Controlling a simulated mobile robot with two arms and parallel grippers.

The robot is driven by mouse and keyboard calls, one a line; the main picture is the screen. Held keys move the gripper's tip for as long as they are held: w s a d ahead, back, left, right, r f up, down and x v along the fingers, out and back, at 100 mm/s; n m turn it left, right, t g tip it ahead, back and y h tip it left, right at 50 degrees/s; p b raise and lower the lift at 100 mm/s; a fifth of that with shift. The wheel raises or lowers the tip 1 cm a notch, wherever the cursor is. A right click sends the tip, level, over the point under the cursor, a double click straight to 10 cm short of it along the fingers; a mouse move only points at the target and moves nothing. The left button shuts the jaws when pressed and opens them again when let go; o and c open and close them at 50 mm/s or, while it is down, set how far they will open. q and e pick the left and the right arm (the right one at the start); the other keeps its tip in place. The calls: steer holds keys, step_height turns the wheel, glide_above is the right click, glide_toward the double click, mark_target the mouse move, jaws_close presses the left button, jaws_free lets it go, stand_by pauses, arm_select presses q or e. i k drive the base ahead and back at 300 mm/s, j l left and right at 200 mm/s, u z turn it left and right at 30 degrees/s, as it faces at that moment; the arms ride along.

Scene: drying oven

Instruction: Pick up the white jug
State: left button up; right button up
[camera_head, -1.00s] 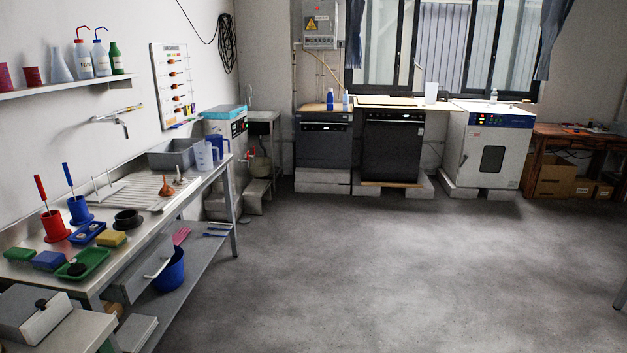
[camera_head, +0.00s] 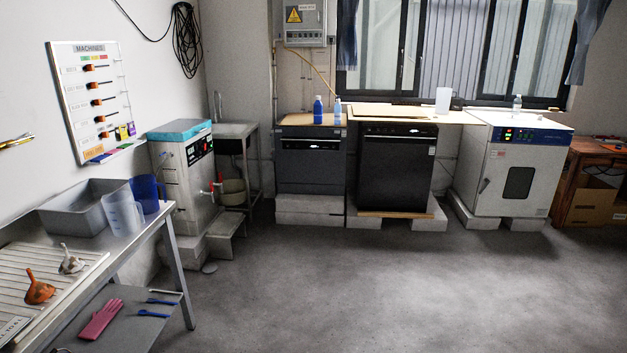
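A whitish, see-through jug (camera_head: 123,217) stands upright near the back end of the steel sink table at the left. A blue jug (camera_head: 146,192) stands right behind it, partly hidden by it. Another plain white upright vessel (camera_head: 443,100) stands on the wooden board by the window; I cannot tell whether it has a handle. Neither of my grippers shows in the head view.
The steel table (camera_head: 130,243) also bears a grey basin (camera_head: 82,222) and two funnels, with a pink glove (camera_head: 101,320) on its lower shelf. Dark appliances and a white oven (camera_head: 508,170) line the back wall. The middle floor (camera_head: 340,285) is clear.

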mark_target(119, 206)
steer(key=i+u, duration=0.15)
steer(key=i, duration=0.45)
steer(key=i+u, duration=0.15)
steer(key=i, duration=0.4)
steer(key=i+u, duration=0.2)
steer(key=i, duration=0.4)
steer(key=i+l+u, duration=0.15)
steer(key=i, duration=0.4)
steer(key=i+u, duration=0.15)
steer(key=i, duration=0.45)
steer(key=i+l+u, duration=0.2)
steer(key=i, duration=0.4)
steer(key=u, duration=1.9)
